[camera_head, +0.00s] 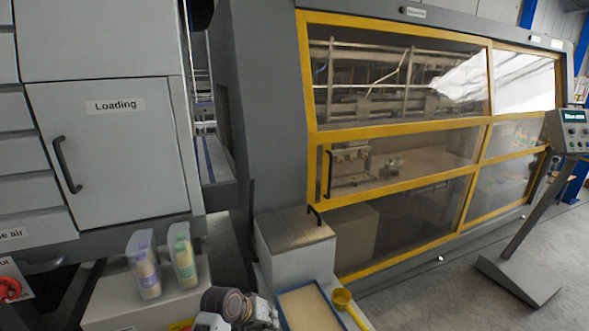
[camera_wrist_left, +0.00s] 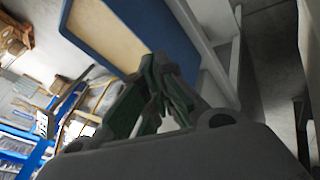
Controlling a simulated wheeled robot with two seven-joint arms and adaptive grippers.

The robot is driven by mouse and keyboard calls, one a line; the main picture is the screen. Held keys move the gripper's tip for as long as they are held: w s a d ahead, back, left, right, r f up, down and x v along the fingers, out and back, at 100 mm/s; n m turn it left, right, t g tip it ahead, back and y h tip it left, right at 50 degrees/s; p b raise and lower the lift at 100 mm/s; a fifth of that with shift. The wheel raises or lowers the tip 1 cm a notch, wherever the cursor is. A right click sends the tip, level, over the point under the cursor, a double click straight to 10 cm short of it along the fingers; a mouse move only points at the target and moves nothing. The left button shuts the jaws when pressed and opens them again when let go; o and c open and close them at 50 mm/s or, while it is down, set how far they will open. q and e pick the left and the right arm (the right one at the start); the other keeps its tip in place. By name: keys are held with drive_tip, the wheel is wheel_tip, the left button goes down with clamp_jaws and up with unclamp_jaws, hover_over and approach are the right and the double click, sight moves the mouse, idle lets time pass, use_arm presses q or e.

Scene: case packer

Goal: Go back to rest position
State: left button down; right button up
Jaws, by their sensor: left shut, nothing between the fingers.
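My left gripper (camera_wrist_left: 158,65) shows in the left wrist view, with its dark fingers and green pads drawn together and nothing between them. It is near the blue-edged tray (camera_wrist_left: 130,30) with a tan inside, though I cannot tell the exact gap. In the head view, the grey and dark parts of my left arm show at the bottom, just left of the same tray (camera_head: 283,294); the fingertips are hard to make out there. My right gripper is in neither view.
The yellow-framed machine (camera_head: 400,125) and loading cabinet (camera_head: 115,160) stand behind. A control panel (camera_head: 572,130) is at right.

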use_arm(q)
drive_tip(key=s+a+m+g+y, duration=0.1)
drive_tip(key=s+a+y, duration=0.2)
drive_tip(key=s+a, duration=0.7)
drive_tip(key=s+a+m+y, duration=0.2)
drive_tip(key=s+a, duration=0.3)
drive_tip(key=s, duration=0.9)
wheel_tip(320, 180, down, 33)
drive_tip(key=s+g, duration=0.2)
drive_tip(key=s+a+f, duration=0.2)
drive_tip(key=s+f, duration=0.8)
drive_tip(key=s, duration=0.1)
drive_tip(key=s+a+f, duration=0.2)
drive_tip(key=s+f, duration=0.8)
drive_tip(key=s, duration=0.1)
drive_tip(key=shift+s+a+f+g, duration=0.2)
drive_tip(key=shift+s+f+g, duration=0.15)
drive_tip(key=shift+s+g, duration=0.05)
drive_tip(key=shift+w+d, duration=0.1)
